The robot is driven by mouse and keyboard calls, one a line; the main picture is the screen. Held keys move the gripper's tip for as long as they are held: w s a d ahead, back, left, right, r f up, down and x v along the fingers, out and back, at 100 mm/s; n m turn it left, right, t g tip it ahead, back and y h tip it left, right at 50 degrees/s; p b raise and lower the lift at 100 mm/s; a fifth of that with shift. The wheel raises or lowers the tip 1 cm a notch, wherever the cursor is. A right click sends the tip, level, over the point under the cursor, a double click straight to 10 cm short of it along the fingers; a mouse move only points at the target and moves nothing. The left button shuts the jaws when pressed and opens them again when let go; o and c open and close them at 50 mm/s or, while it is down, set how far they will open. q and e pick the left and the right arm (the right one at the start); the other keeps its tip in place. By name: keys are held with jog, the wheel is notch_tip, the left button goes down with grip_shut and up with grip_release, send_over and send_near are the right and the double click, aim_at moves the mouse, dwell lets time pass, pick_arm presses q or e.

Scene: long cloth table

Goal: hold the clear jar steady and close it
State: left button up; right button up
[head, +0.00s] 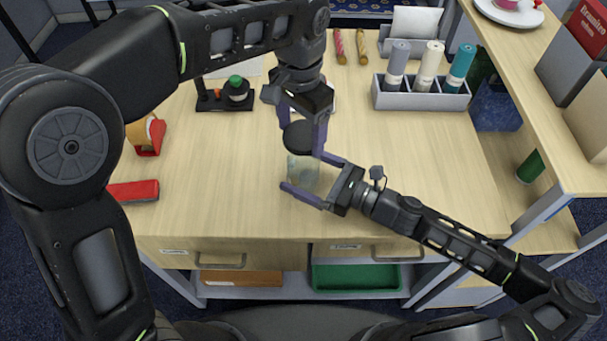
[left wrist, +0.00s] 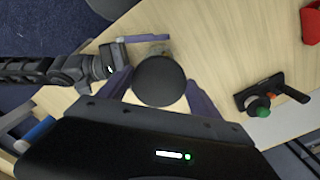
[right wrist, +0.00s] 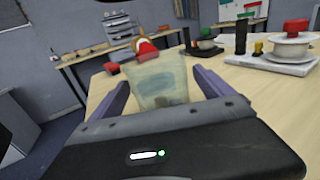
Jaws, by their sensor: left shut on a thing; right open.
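The clear jar (head: 302,172) stands upright on the table near its front edge. A dark round lid (head: 299,138) is level over the jar's mouth; I cannot tell whether it touches the rim. My left gripper (head: 303,130) comes from above and is shut on the lid, which also fills the middle of the left wrist view (left wrist: 160,81). My right gripper (head: 307,180) is open, with its fingers on either side of the jar. In the right wrist view the jar (right wrist: 162,80) sits between the open fingers (right wrist: 165,88), with gaps visible.
A grey holder (head: 421,95) with several rolled tubes stands at the back right. A dark stand with a green knob (head: 238,88) is left of my left gripper. A red box (head: 133,191) and a red-and-yellow object (head: 146,134) lie at the left.

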aim_at(290, 165)
jog(key=shift+x, duration=1.55)
grip_shut()
